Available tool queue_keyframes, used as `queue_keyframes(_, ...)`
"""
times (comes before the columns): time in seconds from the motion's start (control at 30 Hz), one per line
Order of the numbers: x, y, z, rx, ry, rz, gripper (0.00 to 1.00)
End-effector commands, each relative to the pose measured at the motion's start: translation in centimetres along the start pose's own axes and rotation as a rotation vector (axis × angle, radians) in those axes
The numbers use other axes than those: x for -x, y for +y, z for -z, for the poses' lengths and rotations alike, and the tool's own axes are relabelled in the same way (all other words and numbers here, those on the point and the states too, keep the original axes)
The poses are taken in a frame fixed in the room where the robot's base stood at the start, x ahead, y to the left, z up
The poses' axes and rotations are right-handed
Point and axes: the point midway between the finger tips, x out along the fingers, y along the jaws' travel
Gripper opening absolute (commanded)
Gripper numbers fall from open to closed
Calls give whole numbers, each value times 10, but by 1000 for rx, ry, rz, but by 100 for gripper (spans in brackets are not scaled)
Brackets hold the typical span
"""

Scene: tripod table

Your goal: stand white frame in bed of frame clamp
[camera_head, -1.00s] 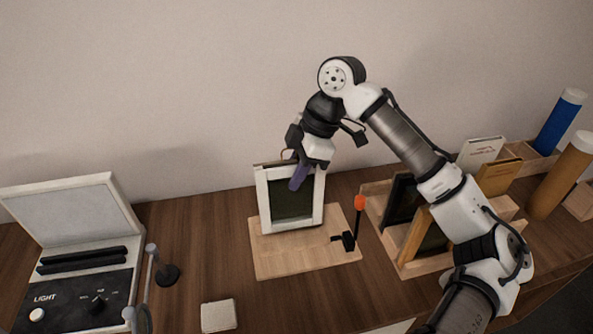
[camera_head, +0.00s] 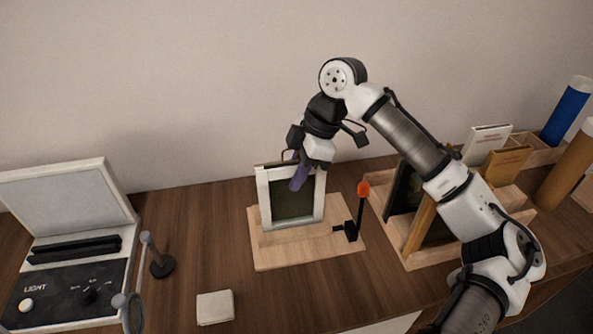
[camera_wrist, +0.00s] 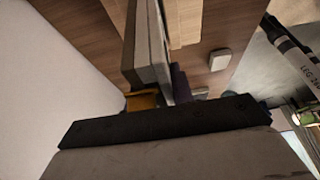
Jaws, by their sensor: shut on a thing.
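The white frame (camera_head: 264,202) with a dark green panel stands nearly upright over the wooden bed of the frame clamp (camera_head: 270,257). My gripper (camera_head: 300,176) is shut on the frame's top edge, with one purple finger showing in front of the panel. In the wrist view the frame (camera_wrist: 150,45) runs away from the gripper (camera_wrist: 160,98), seen edge-on between the fingers. The clamp's black block and orange-tipped lever (camera_head: 363,188) stand at the bed's right side. Whether the frame's lower edge touches the bed cannot be told.
A light box (camera_head: 75,285) with a raised lid is at left, beside a small stand (camera_head: 160,266). A pale square block (camera_head: 215,307) lies in front. A wooden rack (camera_head: 425,258) with dark and wooden frames is at right, near blue (camera_head: 567,112) and tan cylinders.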

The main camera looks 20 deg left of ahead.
Motion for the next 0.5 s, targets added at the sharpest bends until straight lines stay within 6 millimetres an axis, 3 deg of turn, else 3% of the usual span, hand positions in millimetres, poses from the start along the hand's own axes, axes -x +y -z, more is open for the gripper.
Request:
queue_keyframes(0.17,1,0,0,0,0,-1,0)
queue_keyframes(0.2,1,0,0,0,0,-1,27)
queue_keyframes(0.37,0,0,0,0,0,0,48)
queue_keyframes(0.5,0,0,0,0,0,0,49)
